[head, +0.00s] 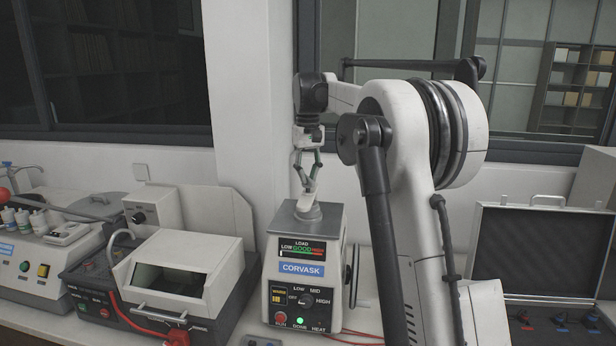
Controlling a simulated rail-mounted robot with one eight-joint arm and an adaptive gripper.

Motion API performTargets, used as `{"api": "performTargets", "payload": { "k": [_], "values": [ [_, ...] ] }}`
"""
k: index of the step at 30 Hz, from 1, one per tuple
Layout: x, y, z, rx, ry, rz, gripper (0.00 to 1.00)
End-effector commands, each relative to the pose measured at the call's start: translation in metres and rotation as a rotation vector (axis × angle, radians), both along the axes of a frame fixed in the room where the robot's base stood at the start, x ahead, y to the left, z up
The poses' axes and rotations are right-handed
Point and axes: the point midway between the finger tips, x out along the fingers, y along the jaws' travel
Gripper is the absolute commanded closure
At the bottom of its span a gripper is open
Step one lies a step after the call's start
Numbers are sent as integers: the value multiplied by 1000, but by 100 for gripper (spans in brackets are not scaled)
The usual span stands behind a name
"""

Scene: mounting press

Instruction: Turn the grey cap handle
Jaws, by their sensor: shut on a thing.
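The mounting press (303,269) is a light box labelled CORVASK, standing on the bench in the middle of the head view. The grey cap handle (308,207) is on top of the press, with a round base and an upright part. My gripper (307,188) points down from above and is shut on the upright part of the handle. The fingers hide some of the handle's upper end. A green light (300,321) glows on the press front.
A machine with a tilted window (181,270) stands close on the left, with red hoses in front. A handwheel (352,275) sits on the press's right side. An open black case (540,255) lies at right. The wall and window frames are behind.

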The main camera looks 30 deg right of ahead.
Motion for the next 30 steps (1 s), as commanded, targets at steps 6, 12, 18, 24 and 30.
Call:
{"api": "performTargets", "payload": {
  "k": [6, 12, 18, 24, 30],
  "values": [
    [0, 0, 1, 0, -1, 204, 100],
    [0, 0, 1, -1, -1, 394, 100],
    [0, 0, 1, -1, -1, 581, 100],
    [0, 0, 1, -1, -1, 745, 100],
    [0, 0, 1, -1, -1, 869, 100]
  ]
}}
